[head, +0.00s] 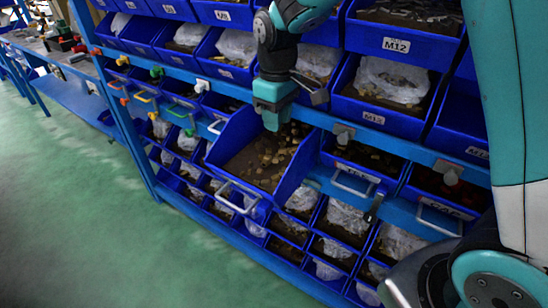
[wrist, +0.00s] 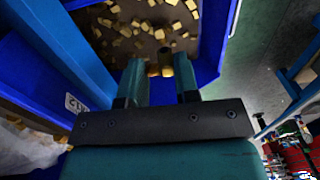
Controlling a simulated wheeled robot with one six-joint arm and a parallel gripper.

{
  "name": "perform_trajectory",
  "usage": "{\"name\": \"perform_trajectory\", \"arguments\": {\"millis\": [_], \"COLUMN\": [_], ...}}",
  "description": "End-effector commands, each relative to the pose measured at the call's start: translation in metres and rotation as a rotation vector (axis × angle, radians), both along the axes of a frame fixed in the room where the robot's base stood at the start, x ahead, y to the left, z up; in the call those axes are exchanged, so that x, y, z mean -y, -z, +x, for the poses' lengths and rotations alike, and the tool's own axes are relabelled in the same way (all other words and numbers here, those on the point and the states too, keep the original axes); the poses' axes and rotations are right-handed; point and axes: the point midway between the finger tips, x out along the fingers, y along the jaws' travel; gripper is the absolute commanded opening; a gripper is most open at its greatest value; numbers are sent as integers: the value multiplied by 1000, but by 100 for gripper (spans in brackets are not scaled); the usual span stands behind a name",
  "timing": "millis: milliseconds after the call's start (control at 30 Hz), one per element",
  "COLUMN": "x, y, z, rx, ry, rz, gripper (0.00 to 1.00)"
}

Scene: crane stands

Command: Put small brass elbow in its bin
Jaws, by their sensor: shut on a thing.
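My gripper (head: 272,122) points down over a pulled-out blue bin (head: 300,162) in the head view. Small brass pieces (head: 268,160) lie scattered on that bin's dark floor; they look yellow in the wrist view (wrist: 150,35). In the wrist view my gripper (wrist: 160,65) has a small brass elbow (wrist: 166,62) between its fingertips and is shut on it. The elbow's exact shape is too small and dark to make out. The fingertips are hidden by shadow in the head view.
Rows of blue bins with parts and plastic bags fill the rack around the pulled-out bin. A bin labelled M12 (head: 397,46) is at the upper right. A blue rail (head: 330,120) runs just behind my gripper. The green floor (head: 80,220) at left is clear.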

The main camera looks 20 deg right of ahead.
Motion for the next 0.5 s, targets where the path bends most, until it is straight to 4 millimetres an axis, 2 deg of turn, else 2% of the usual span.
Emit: {"name": "perform_trajectory", "arguments": {"millis": [33,200,300,500], "x": [1,0,0,0], "y": [15,58,75,93], "z": [-2,-1,-1,-1], "rx": [-8,-7,-3,-2], "ry": [1,1,2,2], "rz": [-2,-1,-1,0], "gripper": [6,6,6,6]}}
